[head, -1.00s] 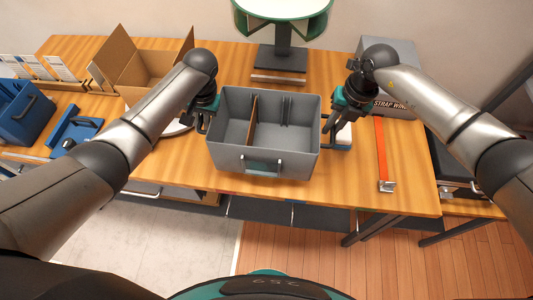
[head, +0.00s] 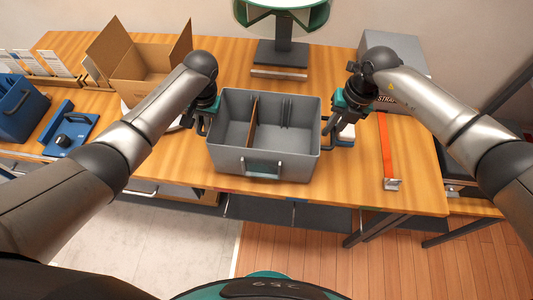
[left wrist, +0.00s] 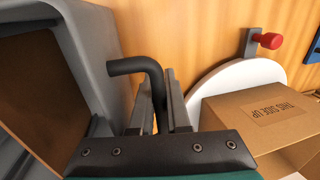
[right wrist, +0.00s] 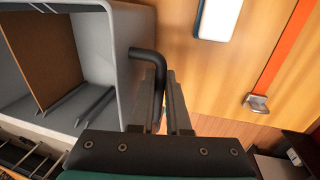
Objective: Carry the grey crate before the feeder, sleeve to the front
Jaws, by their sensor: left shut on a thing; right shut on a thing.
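The grey crate (head: 230,165) is upright and level in the middle of the head view, over the table. A brown divider (head: 252,122) stands inside, left of centre. A sleeve-like holder (head: 262,169) is on its front wall, facing me. My left gripper (head: 203,124) is shut on the dark side handle (left wrist: 130,66) at the crate's left. My right gripper (head: 331,130) is shut on the opposite handle (right wrist: 147,53) at its right. Behind it stands a green-rimmed round unit (head: 284,14) on a dark post; I cannot tell whether this is the feeder. The crate's underside is hidden.
An open carton (head: 150,80) is at left behind my left arm, with a blue fixture (head: 70,140) and blue bin (head: 18,112) farther left. A strap winder box (head: 398,65) stands back right. An orange strap (head: 388,150) lies right. Wood between crate and post is clear.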

